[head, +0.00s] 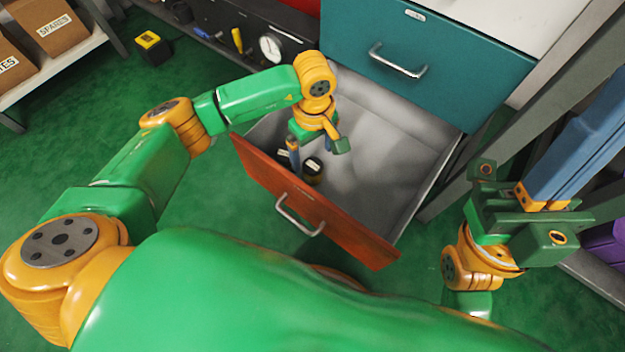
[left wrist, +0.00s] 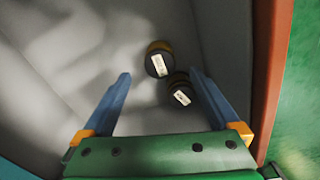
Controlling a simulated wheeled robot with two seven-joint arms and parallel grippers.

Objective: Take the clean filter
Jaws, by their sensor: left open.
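Two short dark round filters, each with a pale label, stand close together on the drawer floor. In the left wrist view the far filter (left wrist: 158,60) has a yellowish-brown edge, and the near filter (left wrist: 180,93) is beside the right finger. The labels are too small to read, so I cannot tell which is clean. In the head view one filter (head: 313,172) shows below my left gripper (head: 308,153); the other is partly hidden by a finger. My left gripper is open and empty, pointing down over them. My right gripper (head: 565,155) is at the right, its blue fingers together, holding nothing visible.
The open grey drawer (head: 385,165) has an orange-red front (head: 335,225) with a handle; most of its floor is bare. A teal closed drawer (head: 440,60) sits above it. A grey post stands near my right arm. Shelves with boxes (head: 50,25) are at upper left.

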